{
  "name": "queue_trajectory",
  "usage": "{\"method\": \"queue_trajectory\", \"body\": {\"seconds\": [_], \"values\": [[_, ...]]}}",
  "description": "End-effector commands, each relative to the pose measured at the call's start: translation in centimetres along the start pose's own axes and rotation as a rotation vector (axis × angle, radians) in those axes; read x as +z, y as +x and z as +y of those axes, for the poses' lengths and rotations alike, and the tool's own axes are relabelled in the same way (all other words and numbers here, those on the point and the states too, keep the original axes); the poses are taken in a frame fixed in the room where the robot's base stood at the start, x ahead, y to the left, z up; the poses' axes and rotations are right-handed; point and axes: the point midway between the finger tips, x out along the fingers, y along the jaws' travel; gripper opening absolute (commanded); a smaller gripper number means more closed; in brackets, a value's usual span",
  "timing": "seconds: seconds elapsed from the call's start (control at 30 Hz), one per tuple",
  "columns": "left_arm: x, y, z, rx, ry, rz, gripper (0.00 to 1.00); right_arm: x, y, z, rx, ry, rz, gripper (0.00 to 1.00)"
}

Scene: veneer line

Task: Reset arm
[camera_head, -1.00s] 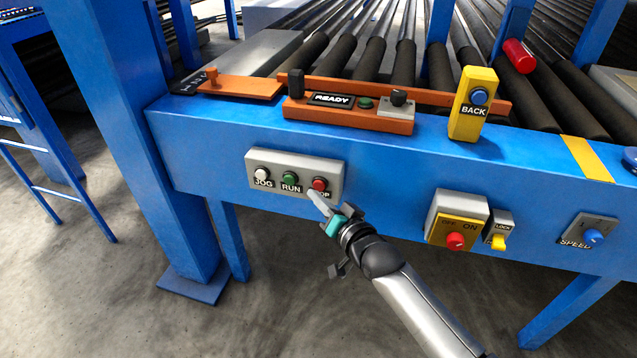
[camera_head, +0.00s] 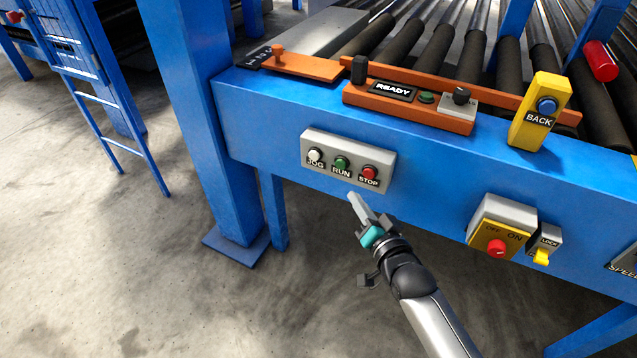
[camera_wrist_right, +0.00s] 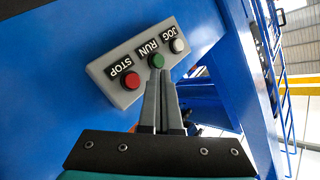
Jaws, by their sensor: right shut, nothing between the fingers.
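My right gripper (camera_head: 352,198) is shut and empty. It is in front of the blue frame, just below the grey button box (camera_head: 348,160) and apart from it in the head view. The box carries a white JOG button (camera_head: 315,155), a green RUN button (camera_head: 341,163) and a red STOP button (camera_head: 369,172). In the right wrist view the closed fingers (camera_wrist_right: 160,85) point at the box, their tips overlapping the picture just under the green button (camera_wrist_right: 156,61). My left gripper is not in view.
Above the box, an orange READY panel (camera_head: 455,118) and a yellow BACK button post (camera_head: 541,110) stand on the blue beam (camera_head: 270,105). An OFF/ON switch box (camera_head: 503,225) and a yellow LOCK switch (camera_head: 543,256) are to the right.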

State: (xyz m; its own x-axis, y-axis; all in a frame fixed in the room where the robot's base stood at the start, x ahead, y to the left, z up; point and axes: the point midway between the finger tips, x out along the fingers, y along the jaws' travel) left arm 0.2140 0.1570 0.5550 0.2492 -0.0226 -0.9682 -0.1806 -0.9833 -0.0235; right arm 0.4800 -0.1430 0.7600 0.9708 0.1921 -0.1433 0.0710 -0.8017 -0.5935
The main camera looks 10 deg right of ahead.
Motion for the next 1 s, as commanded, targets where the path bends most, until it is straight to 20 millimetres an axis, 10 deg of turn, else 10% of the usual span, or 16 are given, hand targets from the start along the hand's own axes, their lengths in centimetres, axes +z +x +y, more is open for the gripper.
{"method": "queue_trajectory", "body": {"seconds": [0.7,1.0], "values": [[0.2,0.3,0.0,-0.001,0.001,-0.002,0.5,0.5,-0.1,0.5,0.012,-0.008,-0.013,0.0],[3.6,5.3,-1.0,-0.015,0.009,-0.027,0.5,11.1,-4.0,9.9,0.22,-0.19,-0.282,0.0]]}}
